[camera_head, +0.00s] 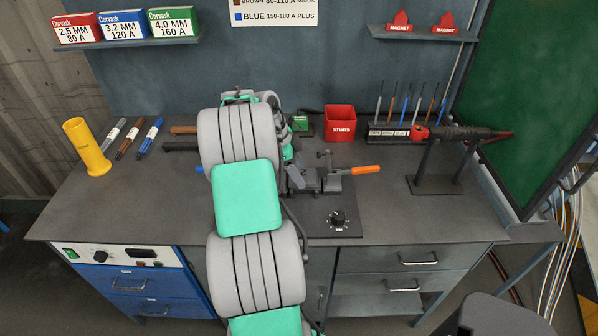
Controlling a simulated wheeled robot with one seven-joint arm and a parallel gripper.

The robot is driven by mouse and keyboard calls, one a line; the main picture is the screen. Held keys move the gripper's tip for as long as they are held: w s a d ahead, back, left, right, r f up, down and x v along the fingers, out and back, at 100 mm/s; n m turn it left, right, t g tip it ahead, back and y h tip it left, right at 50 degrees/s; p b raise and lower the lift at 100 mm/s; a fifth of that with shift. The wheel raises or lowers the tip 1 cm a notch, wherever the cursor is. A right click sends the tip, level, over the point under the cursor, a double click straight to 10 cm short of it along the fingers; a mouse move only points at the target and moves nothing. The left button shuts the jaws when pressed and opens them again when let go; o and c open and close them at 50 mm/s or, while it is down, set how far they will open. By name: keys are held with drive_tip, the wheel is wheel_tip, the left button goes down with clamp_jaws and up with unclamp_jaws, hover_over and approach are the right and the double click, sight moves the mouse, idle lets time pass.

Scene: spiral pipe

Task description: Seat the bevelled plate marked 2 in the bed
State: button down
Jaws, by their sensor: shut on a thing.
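My gripper (293,176) is mostly hidden behind my own grey and green arm, above the left part of the dark fixture on the bench. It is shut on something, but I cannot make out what. The fixture (322,218) is a dark base plate with a round knob in front and a clamp with an orange handle (365,170) at its right. I cannot pick out the bed in it, as my arm covers its left side. No plate with a readable 2 shows.
A red stubs box (340,123), a rod rack (388,135) and a torch on a stand (436,186) stand behind and right. A yellow tube (87,146) and several markers (131,139) are at the left. The bench's front left and right are clear.

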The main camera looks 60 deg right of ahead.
drive_tip(key=shift+f+b, duration=1)
drive_tip(key=shift+b, duration=0.2)
idle(0.3)
drive_tip(key=c, duration=0.7)
unclamp_jaws()
drive_tip(key=o, duration=0.5)
drive_tip(key=shift+c, duration=0.2)
drive_tip(key=p+v, duration=0.1)
drive_tip(key=v, duration=0.6)
drive_tip(key=shift+w+a+r, duration=0.1)
drive_tip(key=shift+a+r, duration=0.05)
drive_tip(key=shift+r, duration=0.2)
